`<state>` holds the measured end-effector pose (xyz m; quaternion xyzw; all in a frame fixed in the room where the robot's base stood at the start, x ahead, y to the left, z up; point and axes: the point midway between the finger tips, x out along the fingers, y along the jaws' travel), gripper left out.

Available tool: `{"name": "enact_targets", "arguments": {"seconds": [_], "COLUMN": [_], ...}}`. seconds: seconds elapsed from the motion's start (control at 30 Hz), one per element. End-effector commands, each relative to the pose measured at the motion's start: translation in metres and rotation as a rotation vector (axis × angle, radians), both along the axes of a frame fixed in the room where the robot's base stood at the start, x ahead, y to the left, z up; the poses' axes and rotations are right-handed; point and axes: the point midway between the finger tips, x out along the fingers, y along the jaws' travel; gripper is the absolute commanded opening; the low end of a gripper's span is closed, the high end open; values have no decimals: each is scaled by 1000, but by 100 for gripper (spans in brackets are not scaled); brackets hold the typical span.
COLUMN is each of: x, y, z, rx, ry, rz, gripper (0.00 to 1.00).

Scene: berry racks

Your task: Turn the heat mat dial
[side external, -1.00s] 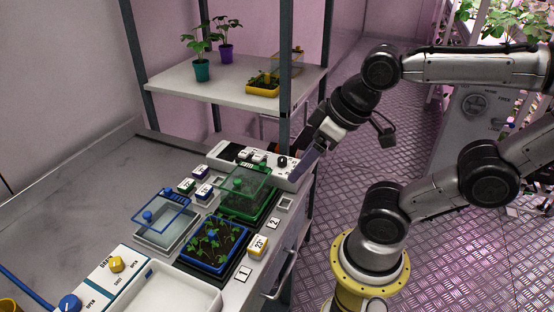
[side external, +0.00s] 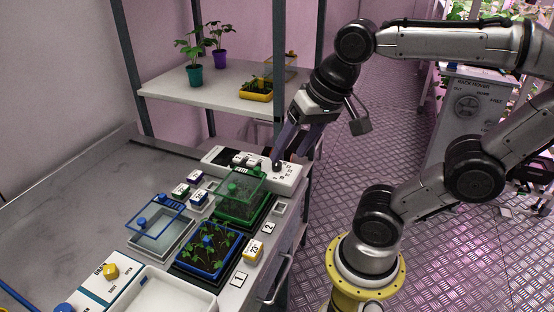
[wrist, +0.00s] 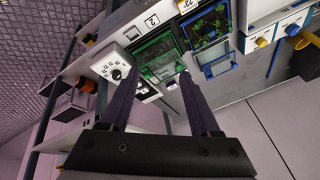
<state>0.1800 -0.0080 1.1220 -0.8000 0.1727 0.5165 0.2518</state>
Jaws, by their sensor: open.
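The white control panel (side external: 214,157) lies along the back of the bench, with several small switches. Its black dial (side external: 277,166) is near the right end, with markings around it. In the wrist view the dial (wrist: 117,74) shows on the white panel (wrist: 106,66), just left of the left fingertip. My gripper (side external: 289,158) is open and empty, its dark fingers pointing down at the panel's right end. One fingertip appears close to the dial; contact cannot be told. In the wrist view my gripper (wrist: 157,76) has its fingers wide apart.
A green clear-lidded tray (side external: 240,208) stands just in front of the panel. A blue seedling tray (side external: 205,272) and an open box with a blue-framed lid (side external: 163,243) are nearer. A shelf (side external: 205,101) with potted plants and a post (side external: 280,75) rise behind.

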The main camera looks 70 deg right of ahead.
Motion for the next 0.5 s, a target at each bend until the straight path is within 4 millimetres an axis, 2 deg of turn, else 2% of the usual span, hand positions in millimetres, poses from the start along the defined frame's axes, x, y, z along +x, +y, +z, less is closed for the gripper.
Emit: {"name": "enact_targets", "arguments": {"seconds": [0.13,0.3,0.4,0.5], "x": [35,72,88,97], "y": [-27,-72,-102,-129], "z": [16,17,9,-2], "rx": [122,214,243,254], "ry": [92,193,246,287], "rz": [-400,-807,-973,-1058], "gripper": [63,63,63,63]}}
